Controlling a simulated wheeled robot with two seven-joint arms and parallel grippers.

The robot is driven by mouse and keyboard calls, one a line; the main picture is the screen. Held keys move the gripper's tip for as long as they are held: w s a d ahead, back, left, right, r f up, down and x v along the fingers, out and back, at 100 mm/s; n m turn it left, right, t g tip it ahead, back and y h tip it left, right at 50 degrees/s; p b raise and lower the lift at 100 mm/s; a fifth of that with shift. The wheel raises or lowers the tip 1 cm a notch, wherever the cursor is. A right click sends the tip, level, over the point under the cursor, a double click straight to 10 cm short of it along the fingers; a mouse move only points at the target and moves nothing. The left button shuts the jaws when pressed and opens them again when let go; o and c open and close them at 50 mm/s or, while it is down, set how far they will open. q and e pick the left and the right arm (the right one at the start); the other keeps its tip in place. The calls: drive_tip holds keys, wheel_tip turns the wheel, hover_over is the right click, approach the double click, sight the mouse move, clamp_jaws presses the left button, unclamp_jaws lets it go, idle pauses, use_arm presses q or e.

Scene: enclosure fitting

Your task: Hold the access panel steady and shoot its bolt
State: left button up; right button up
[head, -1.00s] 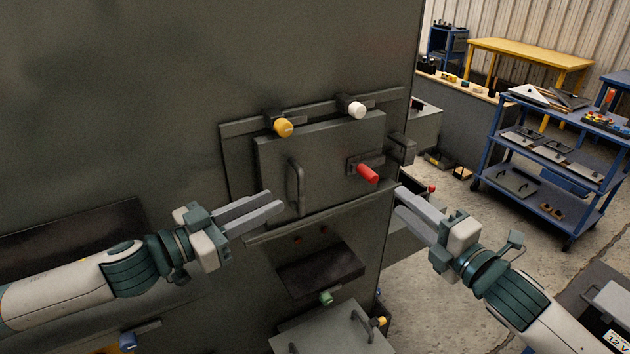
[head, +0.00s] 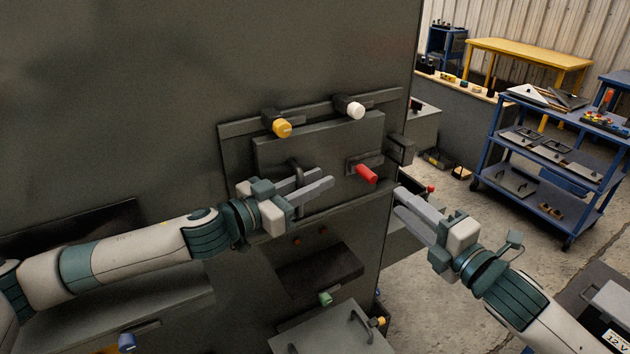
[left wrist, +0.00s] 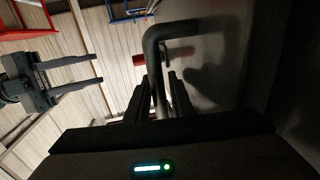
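The access panel (head: 330,140) is a dark grey plate set upright in the enclosure front. Its bar handle (head: 296,168) is partly hidden behind my left fingers. The bolt with a red knob (head: 366,174) sits on the panel's right side, left of a dark bracket (head: 401,150). My left gripper (head: 325,177) is at the handle with its fingers apart. In the left wrist view the handle (left wrist: 156,60) stands between the fingers (left wrist: 160,90), with no clear grip on it. My right gripper (head: 398,200) is open and empty, right of and below the red knob.
A yellow knob (head: 281,128) and a white knob (head: 355,110) sit along the panel's top rail. Below are a dark recess (head: 320,268), a green knob (head: 325,298) and a lower plate with a handle (head: 335,330). A blue cart (head: 550,160) stands well off to the right.

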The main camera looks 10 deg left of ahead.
use_arm(q)
drive_tip(key=shift+c, duration=0.7)
clamp_jaws()
idle(0.7)
use_arm(e)
drive_tip(key=shift+s+a, duration=0.1)
drive_tip(key=shift+a, duration=0.05)
clamp_jaws()
drive_tip(key=s+a+f+m+t+h, duration=0.1)
drive_tip(key=s+a+f+t+h, duration=0.1)
drive_tip(key=s+a, duration=0.3)
drive_tip(key=shift+s+a+f+t+h, duration=0.15)
drive_tip(key=shift+a+f+t+h, duration=0.25)
drive_tip(key=shift+a+h, duration=0.6)
